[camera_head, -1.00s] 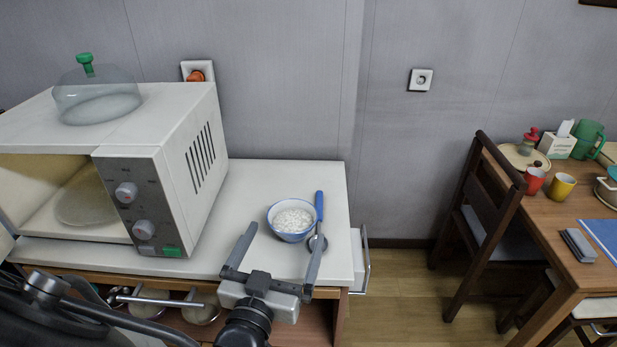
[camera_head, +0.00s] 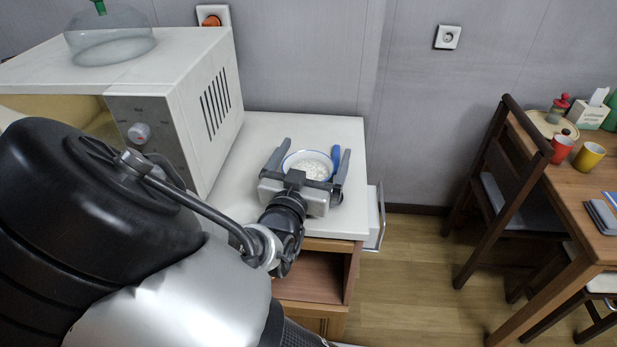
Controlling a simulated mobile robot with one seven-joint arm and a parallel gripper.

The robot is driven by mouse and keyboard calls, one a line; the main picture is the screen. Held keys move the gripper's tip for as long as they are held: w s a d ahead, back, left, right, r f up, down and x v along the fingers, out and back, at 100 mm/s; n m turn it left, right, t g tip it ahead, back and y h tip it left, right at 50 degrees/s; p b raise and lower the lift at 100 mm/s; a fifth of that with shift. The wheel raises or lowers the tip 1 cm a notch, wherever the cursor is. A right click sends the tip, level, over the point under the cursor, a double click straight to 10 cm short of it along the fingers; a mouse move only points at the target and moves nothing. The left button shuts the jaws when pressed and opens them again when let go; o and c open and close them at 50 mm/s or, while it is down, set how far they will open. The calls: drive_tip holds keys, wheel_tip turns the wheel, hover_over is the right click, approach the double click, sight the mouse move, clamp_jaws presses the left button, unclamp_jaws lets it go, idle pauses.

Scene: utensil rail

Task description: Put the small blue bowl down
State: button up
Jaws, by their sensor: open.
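The small blue bowl (camera_head: 308,163), with a white inside and white grains in it, stands on the white counter right of the microwave. My gripper (camera_head: 312,150) is open, with one finger on each side of the bowl. Its palm hides the near part of the bowl. I cannot tell whether the fingers touch it. A blue-handled utensil (camera_head: 336,155) lies at the bowl's right side, partly hidden by the right finger.
The white counter (camera_head: 268,128) is clear behind the bowl. The microwave (camera_head: 190,95) with a glass dome (camera_head: 110,40) on top stands to the left. A drawer (camera_head: 375,215) juts out at the right. A chair (camera_head: 505,190) and table (camera_head: 580,180) stand farther right.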

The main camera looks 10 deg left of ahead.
drive_tip(key=c, duration=1.5)
drive_tip(key=shift+r+p, duration=0.25)
drive_tip(key=shift+p, duration=0.15)
